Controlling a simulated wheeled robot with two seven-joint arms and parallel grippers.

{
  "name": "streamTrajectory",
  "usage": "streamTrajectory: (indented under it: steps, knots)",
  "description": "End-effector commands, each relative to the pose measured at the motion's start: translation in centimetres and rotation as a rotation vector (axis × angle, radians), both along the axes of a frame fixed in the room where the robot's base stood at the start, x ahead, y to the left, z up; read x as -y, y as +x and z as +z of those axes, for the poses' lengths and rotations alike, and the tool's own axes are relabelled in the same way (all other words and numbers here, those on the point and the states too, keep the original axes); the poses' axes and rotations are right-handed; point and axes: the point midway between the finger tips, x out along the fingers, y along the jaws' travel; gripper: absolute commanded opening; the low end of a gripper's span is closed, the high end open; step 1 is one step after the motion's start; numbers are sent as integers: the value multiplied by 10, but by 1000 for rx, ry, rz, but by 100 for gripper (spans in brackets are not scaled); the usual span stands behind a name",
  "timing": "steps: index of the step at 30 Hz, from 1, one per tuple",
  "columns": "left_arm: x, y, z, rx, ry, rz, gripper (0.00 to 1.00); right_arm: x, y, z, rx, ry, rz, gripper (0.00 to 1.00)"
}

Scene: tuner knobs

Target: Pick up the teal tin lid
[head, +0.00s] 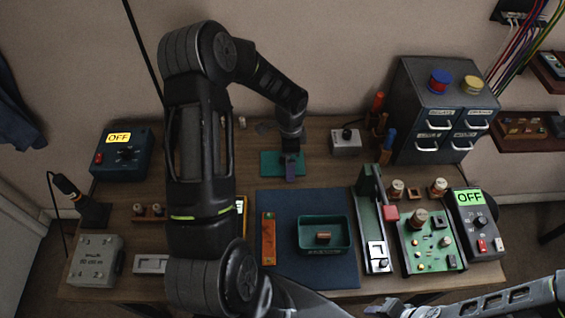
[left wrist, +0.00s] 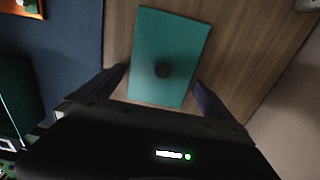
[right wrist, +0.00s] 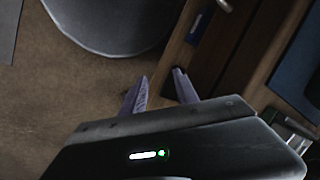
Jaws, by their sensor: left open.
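The teal tin lid (head: 270,163) lies flat on the wooden table behind the blue mat in the head view.
A teal tin (head: 324,249) with a small brown part inside stands on the blue mat (head: 290,205). Boards and a meter (head: 474,222) fill the right side.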

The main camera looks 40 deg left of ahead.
Motion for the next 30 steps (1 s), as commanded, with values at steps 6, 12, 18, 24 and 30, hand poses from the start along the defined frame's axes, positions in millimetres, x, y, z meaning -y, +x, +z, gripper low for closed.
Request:
streamTrajectory:
  steps: [6,12,18,24,30]
  knots:
    - [0,0,0,0,0,0,100,0,0,0,0,0,0,36]
    - [0,0,0,0,0,0,97,0,0,0,0,0,0,36]
    - [0,0,0,0,0,0,80,0,0,0,0,0,0,36]
    - [0,0,0,0,0,0,64,0,0,0,0,0,0,36]
    - [0,0,0,0,0,0,48,0,0,0,0,0,0,36]
